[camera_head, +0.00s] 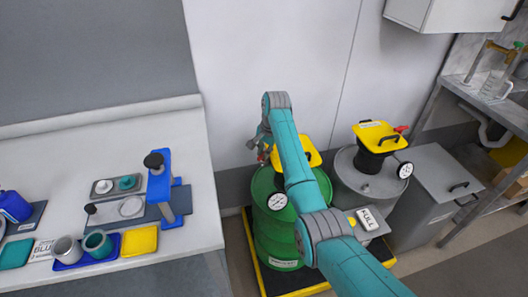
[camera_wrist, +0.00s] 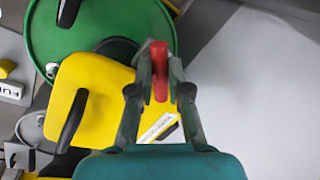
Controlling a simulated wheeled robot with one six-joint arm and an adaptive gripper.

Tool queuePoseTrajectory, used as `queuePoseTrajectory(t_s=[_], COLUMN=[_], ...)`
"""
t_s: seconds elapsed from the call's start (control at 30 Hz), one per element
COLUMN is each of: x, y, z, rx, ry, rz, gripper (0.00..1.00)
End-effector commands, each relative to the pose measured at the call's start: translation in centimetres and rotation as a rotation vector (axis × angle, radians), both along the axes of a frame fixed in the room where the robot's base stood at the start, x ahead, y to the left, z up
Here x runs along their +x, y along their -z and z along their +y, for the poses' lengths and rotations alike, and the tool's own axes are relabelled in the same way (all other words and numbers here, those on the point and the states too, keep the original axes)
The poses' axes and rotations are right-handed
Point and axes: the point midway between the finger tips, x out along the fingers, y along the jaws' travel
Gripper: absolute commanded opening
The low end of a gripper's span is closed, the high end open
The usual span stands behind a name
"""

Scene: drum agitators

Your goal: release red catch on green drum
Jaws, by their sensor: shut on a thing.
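The green drum (camera_head: 283,240) stands on a black platform with yellow edges, behind my arm in the head view. Its green lid (camera_wrist: 55,40) fills the upper left of the wrist view. A yellow agitator cover (camera_head: 312,155) sits on top of it; the cover (camera_wrist: 90,95) also shows in the wrist view with a black handle. The red catch (camera_wrist: 158,72) is upright between my fingers at the cover's right edge. My gripper (camera_wrist: 160,85) is shut on the red catch. In the head view my gripper (camera_head: 265,148) is small and partly hidden at the drum's far left side.
A grey drum (camera_head: 352,180) with a yellow cover (camera_head: 379,135) and red catch (camera_head: 401,129) stands to the right. A sign reading FULL (camera_head: 370,217) is beside the green drum. A white bench (camera_head: 100,140) with tools is at left.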

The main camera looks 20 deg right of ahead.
Motion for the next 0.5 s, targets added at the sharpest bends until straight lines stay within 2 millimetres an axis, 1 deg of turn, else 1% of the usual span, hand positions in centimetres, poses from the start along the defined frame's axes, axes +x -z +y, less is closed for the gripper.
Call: queuePoseTrajectory(t_s=[0.27,0.5], x=[0.0,-0.02], y=[-0.03,-0.07], z=[-0.04,-0.17], rx=[0.0,0.0], ry=[-0.043,-0.187], rz=[0.0,0.0], gripper=[0.0,0.0])
